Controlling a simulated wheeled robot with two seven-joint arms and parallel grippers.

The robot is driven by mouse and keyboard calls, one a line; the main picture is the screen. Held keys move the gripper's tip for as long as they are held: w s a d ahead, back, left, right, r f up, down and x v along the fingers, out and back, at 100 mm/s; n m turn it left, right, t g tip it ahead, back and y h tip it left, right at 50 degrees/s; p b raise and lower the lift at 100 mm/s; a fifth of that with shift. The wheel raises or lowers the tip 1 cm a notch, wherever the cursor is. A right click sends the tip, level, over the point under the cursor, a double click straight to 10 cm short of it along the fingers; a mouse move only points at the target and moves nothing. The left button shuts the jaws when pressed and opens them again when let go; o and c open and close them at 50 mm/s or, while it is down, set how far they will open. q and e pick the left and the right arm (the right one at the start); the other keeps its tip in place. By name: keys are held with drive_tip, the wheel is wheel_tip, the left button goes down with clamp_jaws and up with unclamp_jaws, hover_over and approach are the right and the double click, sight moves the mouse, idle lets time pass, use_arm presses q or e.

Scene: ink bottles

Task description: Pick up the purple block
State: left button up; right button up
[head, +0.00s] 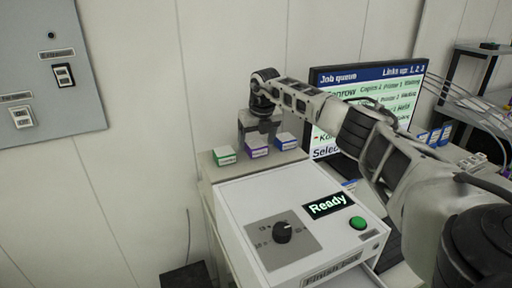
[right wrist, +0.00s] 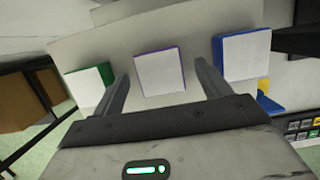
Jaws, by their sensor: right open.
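The purple block (head: 257,151), with a white top and a label on its front, stands on the raised back ledge of a white machine, between a green block (head: 223,156) and a blue block (head: 286,142). My right gripper (head: 258,136) is open, pointing down just above the purple block. In the right wrist view the purple block (right wrist: 160,72) lies between the two spread fingers, with clear gaps on both sides. The green block (right wrist: 90,86) is outside the left finger, the blue block (right wrist: 241,54) outside the right. My left gripper is out of view.
The white machine (head: 235,205) has a dial (head: 282,233), a "Ready" display (head: 330,205) and a green button (head: 358,223). A monitor (head: 335,77) stands behind my right arm. A wall panel with switches (head: 63,75) is at the left. Neighbouring blocks stand close to the fingers.

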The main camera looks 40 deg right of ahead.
drive_tip(key=shift+f, duration=0.25)
drive_tip(key=c, duration=1.1)
drive_tip(key=shift+r, duration=0.2)
